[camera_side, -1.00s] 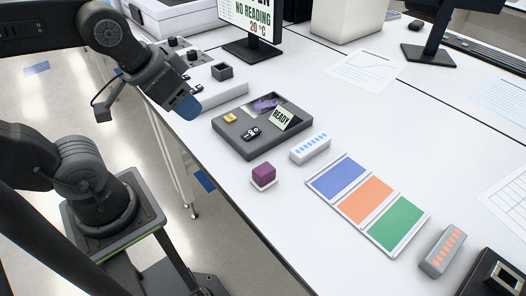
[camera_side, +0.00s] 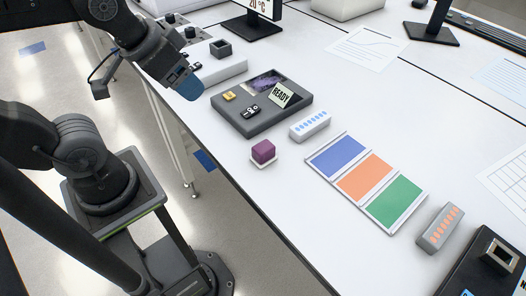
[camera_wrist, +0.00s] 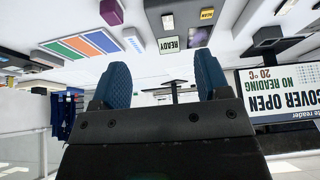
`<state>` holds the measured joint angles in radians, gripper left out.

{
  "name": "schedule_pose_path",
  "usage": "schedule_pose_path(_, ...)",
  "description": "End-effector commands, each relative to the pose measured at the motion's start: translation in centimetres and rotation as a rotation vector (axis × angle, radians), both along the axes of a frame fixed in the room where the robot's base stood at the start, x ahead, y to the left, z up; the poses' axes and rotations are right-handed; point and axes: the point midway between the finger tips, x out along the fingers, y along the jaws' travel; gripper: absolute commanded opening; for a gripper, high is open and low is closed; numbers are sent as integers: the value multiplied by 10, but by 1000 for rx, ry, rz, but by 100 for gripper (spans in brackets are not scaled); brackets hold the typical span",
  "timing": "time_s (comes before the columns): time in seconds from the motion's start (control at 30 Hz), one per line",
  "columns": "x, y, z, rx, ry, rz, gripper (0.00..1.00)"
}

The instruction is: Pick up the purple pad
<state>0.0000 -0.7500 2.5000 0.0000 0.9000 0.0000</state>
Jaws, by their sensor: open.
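A small purple block (camera_side: 263,150) sits on a thin white base on the bench, in front of the dark grey tray. It also shows at the top of the wrist view (camera_wrist: 111,12). A second purple patch (camera_side: 266,84) lies inside the tray (camera_side: 252,130), partly behind the READY card; I cannot tell which of the two is the pad. My gripper (camera_side: 189,88) is raised at the left of the tray, apart from both. Its blue fingers stand apart and empty in the wrist view (camera_wrist: 160,68).
The tray also holds a yellow piece (camera_side: 229,96), a black piece (camera_side: 250,111) and the READY card (camera_side: 280,95). Right of it are a white strip with blue dots (camera_side: 309,125) and a blue, orange and green panel (camera_side: 365,176). A grey strip (camera_side: 439,228) stands farther right.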

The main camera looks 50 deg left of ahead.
Motion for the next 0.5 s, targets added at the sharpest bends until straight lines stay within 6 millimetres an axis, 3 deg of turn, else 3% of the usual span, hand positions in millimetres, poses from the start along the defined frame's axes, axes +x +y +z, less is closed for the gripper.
schedule_pose_path(0.33,2,-1,1,9,8,-23,77)
schedule_pose_path(0.5,20,-14,3,102,95,-272,77)
